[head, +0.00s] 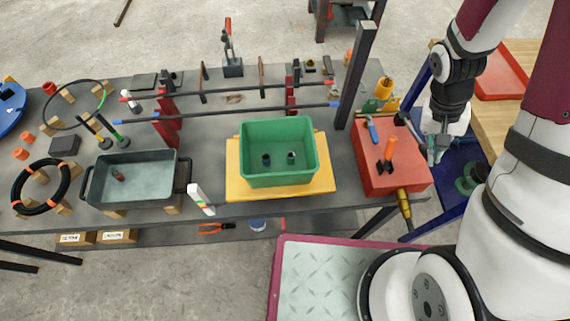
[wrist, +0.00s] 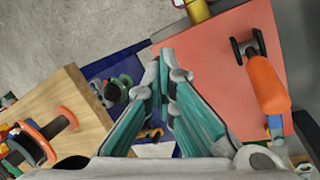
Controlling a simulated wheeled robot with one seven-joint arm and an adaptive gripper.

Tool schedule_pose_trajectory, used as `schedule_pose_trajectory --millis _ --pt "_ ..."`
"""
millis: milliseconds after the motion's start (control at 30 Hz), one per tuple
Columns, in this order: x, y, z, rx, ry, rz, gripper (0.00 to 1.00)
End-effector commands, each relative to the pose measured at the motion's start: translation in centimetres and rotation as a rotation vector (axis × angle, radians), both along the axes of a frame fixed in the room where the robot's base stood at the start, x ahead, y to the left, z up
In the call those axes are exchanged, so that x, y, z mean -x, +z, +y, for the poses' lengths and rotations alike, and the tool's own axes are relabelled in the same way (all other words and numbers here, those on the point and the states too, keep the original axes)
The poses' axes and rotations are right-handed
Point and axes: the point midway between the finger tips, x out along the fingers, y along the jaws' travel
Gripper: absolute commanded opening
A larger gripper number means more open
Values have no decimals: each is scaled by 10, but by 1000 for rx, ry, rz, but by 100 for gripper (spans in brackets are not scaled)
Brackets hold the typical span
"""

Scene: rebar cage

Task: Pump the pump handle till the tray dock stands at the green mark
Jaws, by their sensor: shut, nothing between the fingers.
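An orange handle (head: 389,150) on a black bracket stands on the red box (head: 412,182); it looks like the pump handle. It also shows at the right in the wrist view (wrist: 266,86). My gripper (head: 437,152) is shut and empty, just right of the red box in the head view, apart from the handle. Its teal fingers (wrist: 166,72) meet in the wrist view. A yellow platform (head: 240,186) bears a green bin (head: 277,172); it may be the tray dock. A white marker post (head: 201,198) with coloured bands stands left of it. The green mark's exact level is hard to tell.
A grey tray (head: 140,198) with black handles sits left of the post. A brass cylinder (head: 404,203) projects from the box's front. A wooden table (head: 490,116) is at the right.

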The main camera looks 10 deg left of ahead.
Motion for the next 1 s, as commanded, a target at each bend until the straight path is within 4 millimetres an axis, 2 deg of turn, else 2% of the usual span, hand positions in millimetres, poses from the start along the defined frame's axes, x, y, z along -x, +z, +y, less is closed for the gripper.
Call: schedule_pose_trajectory --millis 267,633,1000 --pt "3 -12 -1 1 1 1 0" --pt "4 -14 -1 0 1 1 0" --pt "6 -27 -1 0 1 0 0"
